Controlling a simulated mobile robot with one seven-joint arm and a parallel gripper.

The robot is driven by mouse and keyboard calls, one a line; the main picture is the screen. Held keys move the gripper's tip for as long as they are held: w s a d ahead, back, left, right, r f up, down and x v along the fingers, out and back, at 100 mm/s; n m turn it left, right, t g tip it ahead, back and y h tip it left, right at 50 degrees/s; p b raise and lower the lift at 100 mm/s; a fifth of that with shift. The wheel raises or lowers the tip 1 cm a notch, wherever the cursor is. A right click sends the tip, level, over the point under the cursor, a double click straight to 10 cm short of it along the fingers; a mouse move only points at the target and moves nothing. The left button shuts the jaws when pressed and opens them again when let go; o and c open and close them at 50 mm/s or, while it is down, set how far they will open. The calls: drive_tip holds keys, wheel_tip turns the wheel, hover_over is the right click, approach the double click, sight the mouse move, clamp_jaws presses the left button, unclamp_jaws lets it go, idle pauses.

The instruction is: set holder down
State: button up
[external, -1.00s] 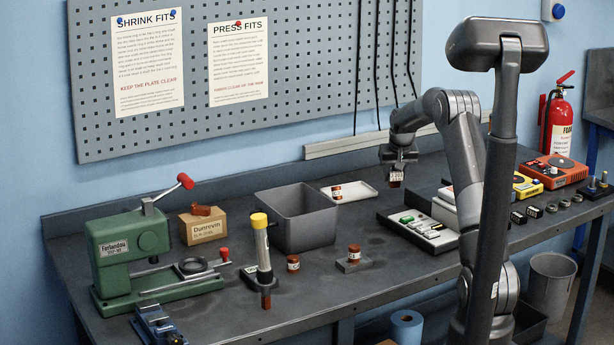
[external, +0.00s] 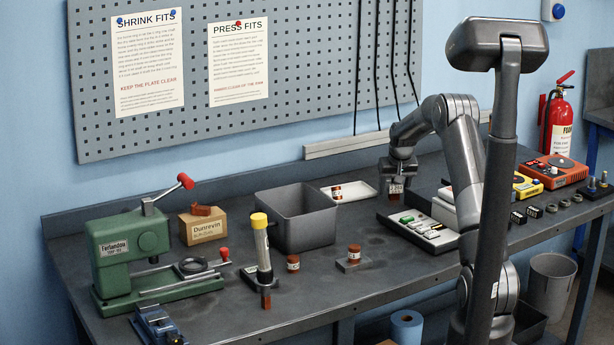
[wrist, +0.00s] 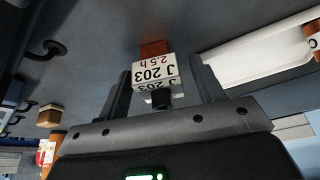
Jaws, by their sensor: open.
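The holder (external: 395,189) is a small block with a white label and a reddish-brown end. It is at bench level, just right of the white tray in the external view. In the wrist view the holder (wrist: 154,72) shows its label, "J 203 2.5 h", upside down, and a dark knob. My gripper (external: 396,177) is over it. In the wrist view my gripper (wrist: 160,78) is open, with one finger on each side of the holder and gaps beside it. The holder's contact with the bench is not clear.
A white tray (external: 357,197) with a similar brown piece lies left of the holder. A grey bin (external: 297,232) stands farther left. A case of coloured pieces (external: 405,218) lies close in front and right. Other brown pieces stand on the bench, one on a small plate (external: 345,268).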

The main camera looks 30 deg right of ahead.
drive_tip(key=shift+r, duration=0.1)
drive_tip(key=v, duration=1.1)
drive_tip(key=s+a+r+n, duration=0.2)
drive_tip(key=s+a+r, duration=1.1)
drive_tip(key=s+a, duration=0.35)
drive_tip(key=s+a+f, duration=0.1)
drive_tip(key=s+a, duration=0.2)
drive_tip(key=s, duration=0.5)
drive_tip(key=s+a+f+n+t+y, duration=0.1)
drive_tip(key=s+a, duration=0.2)
drive_tip(key=s, duration=0.6)
drive_tip(key=s+a+f+n, duration=0.1)
drive_tip(key=s+a, duration=0.2)
drive_tip(key=s, duration=0.6)
drive_tip(key=shift+a+f+y, duration=0.3)
drive_tip(key=shift+a+y, duration=0.1)
